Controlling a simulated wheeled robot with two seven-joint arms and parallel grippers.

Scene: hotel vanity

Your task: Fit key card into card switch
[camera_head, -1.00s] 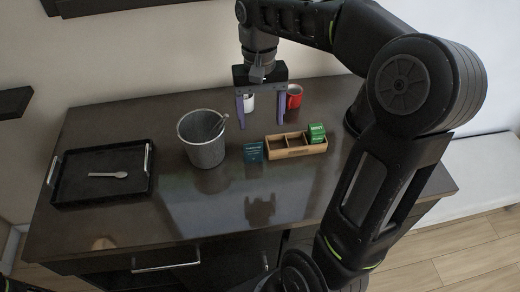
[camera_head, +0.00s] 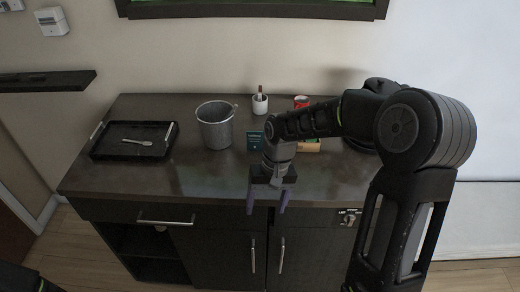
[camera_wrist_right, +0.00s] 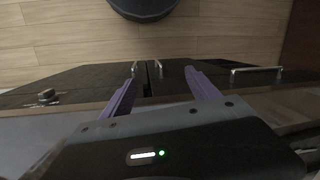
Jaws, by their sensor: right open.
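A white wall device (camera_head: 51,21), which looks like the card switch, is on the wall at the upper left of the head view. I cannot make out a key card for certain. A small teal card or packet (camera_head: 254,141) stands on the counter beside the bucket; I cannot tell what it is. My right gripper (camera_head: 266,203) is open and empty, fingers pointing down, at the front edge of the counter before the cabinet doors. Its purple fingers also show apart in the right wrist view (camera_wrist_right: 160,90). My left gripper is not in view.
My right arm partly hides a wooden box (camera_head: 310,146). A dark shelf (camera_head: 45,82) juts out at left.

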